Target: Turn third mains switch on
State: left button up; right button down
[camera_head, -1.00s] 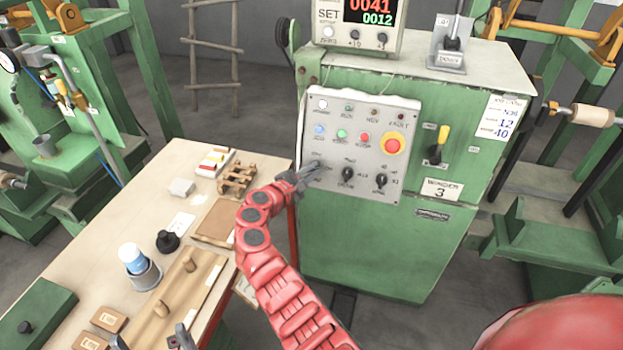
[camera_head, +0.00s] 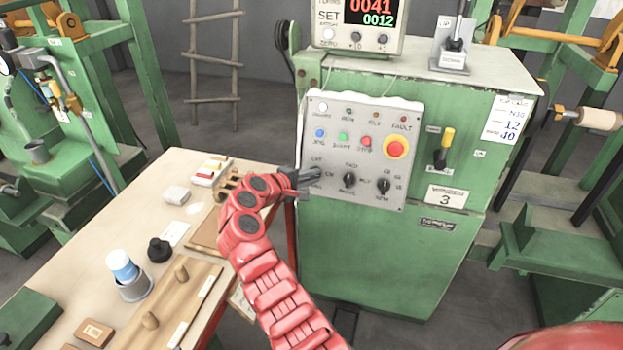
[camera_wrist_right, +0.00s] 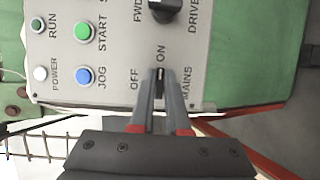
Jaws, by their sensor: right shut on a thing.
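The mains switch is a small black knob (camera_wrist_right: 159,82) on the grey control panel (camera_head: 392,121) of the green machine marked "WINDER 3". In the wrist view it sits between my right fingertips (camera_wrist_right: 159,98), beside the OFF, ON and MAINS labels. Its visible end is in line with ON. My right gripper (camera_head: 310,178) is shut on it at the panel's lower left, and in the head view it hides most of the knob. My left gripper is in neither current view.
Two more black knobs (camera_head: 349,179) (camera_head: 383,185) are right of the mains switch. Coloured buttons and a red emergency stop (camera_head: 396,148) are above. A wooden table (camera_head: 100,240) with a tray, bottle and small items stands left of the machine.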

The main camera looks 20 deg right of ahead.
jog(key=shift+f, duration=0.1)
jog(key=c, duration=0.9)
grip_release()
jog(key=b+v, duration=0.1)
jog(key=v, duration=1.6)
jog(key=shift+b, duration=0.3)
jog(key=shift+s+a, duration=0.15)
